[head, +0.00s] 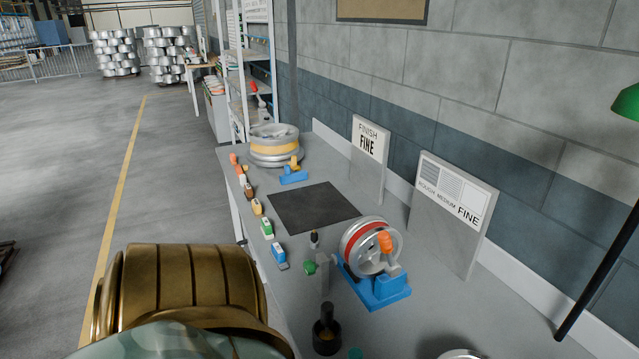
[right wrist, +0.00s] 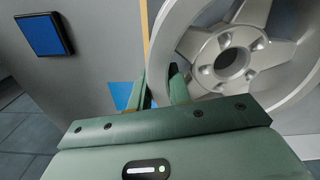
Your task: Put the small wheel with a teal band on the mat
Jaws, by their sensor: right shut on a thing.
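In the right wrist view, my right gripper (right wrist: 163,75) is shut on the rim edge of a silver spoked wheel (right wrist: 245,55), with the hub and bolt holes facing the camera. No band shows on this wheel from here, so I cannot tell its colour. The dark square mat (head: 313,207) lies bare on the grey bench in the head view. My right gripper is not visible in the head view. My left gripper is in neither view.
A red-banded wheel (head: 362,243) sits on a blue stand (head: 378,290) in front of the mat. A yellow-banded wheel (head: 275,147) lies behind it. Several small coloured tools line the bench's left edge. Sign boards (head: 369,150) (head: 452,210) stand along the wall.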

